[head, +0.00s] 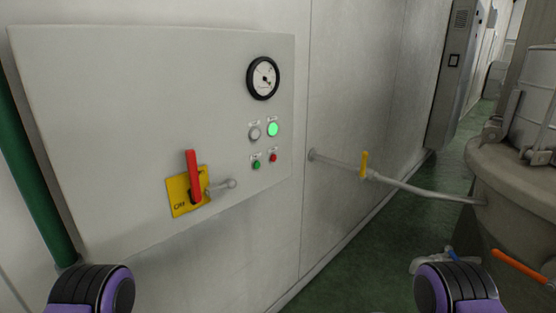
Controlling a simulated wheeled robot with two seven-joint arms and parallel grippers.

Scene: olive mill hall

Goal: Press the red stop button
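The red stop button (273,157) is a small round button on the lower right part of a pale grey wall panel (110,110). A green button (256,164) sits just to its left. Above them are a lit green lamp (272,129) and an unlit whitish lamp (255,133). The small labels are too small to read. Nothing covers the red button, and nothing touches it. Neither of my grippers shows; only purple and black parts of my arms show at the bottom left and bottom right.
A red lever (194,174) on a yellow plate (180,196) sticks out left of the buttons. A round gauge (263,78) is above. A pipe (423,189) with a yellow handle (364,164) runs from wall to tank (510,172). Green floor (365,247) shows between.

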